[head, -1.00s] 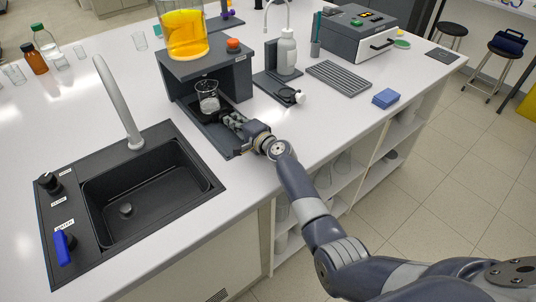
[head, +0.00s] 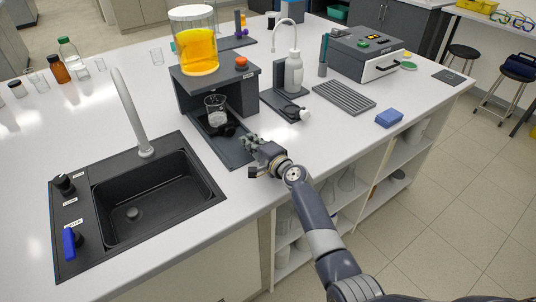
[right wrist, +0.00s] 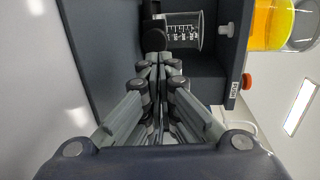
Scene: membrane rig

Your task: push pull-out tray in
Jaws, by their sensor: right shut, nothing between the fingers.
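The dark grey pull-out tray (head: 233,159) sticks out toward the front from under the rig housing (head: 222,91). A clear glass beaker (head: 215,107) stands upright at its inner end, by the housing opening; the beaker also shows in the right wrist view (right wrist: 184,30). A dark rounded piece (head: 228,130) is just in front of the beaker. My right gripper (head: 247,139) is shut and empty, low over the right side of the tray, in front of the beaker. In the right wrist view its closed fingers (right wrist: 158,62) point toward the dark piece; contact cannot be told. My left gripper is not in view.
A jar of orange liquid (head: 199,45) and a red button (head: 241,62) are on top of the housing. A sink (head: 150,190) with a tall tap (head: 130,112) is left of the tray. A wash-bottle stand (head: 293,75) and grooved mat (head: 344,97) are to the right.

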